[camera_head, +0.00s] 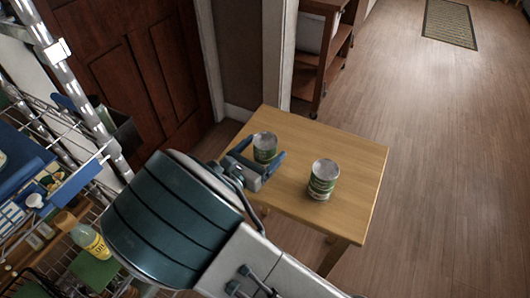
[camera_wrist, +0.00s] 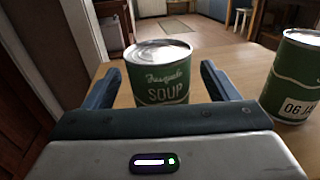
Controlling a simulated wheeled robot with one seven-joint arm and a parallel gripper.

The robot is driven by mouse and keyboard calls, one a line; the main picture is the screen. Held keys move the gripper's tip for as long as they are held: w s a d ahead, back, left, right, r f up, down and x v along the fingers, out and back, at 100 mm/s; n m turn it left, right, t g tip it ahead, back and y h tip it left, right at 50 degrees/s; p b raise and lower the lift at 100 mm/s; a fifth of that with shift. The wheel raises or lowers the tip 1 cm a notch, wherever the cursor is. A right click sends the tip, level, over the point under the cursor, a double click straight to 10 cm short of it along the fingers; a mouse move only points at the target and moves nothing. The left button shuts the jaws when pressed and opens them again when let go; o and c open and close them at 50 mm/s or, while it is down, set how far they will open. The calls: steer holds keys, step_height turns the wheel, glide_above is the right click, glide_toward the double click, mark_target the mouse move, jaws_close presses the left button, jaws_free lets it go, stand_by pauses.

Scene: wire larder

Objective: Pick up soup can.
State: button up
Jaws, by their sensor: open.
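A green soup can (camera_head: 265,148) with a silver lid stands upright on a small wooden table (camera_head: 352,164). The wrist view shows this can (camera_wrist: 160,76) with "SOUP" on its label, ahead of and between my two fingers. My gripper (camera_head: 262,158) is open, one finger on each side of the can; a gap shows beside each finger in the wrist view (camera_wrist: 164,90). A second, similar green can (camera_head: 322,180) stands upright to the right on the table. It shows at the right edge of the wrist view (camera_wrist: 295,78), outside my fingers, with its label partly cut off.
A wire rack (camera_head: 85,92) with bottles and boxes stands at the left, close to my arm. A dark red wooden door (camera_head: 135,65) and a shelf cart (camera_head: 318,45) are behind the table. The floor to the right is clear, with a mat (camera_head: 449,22) far off.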

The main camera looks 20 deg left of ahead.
steer(key=x, duration=0.3)
steer(key=shift+w, duration=0.15)
steer(key=c, duration=1.2)
steer(key=shift+c, duration=0.4)
steer(key=shift+r, duration=0.1)
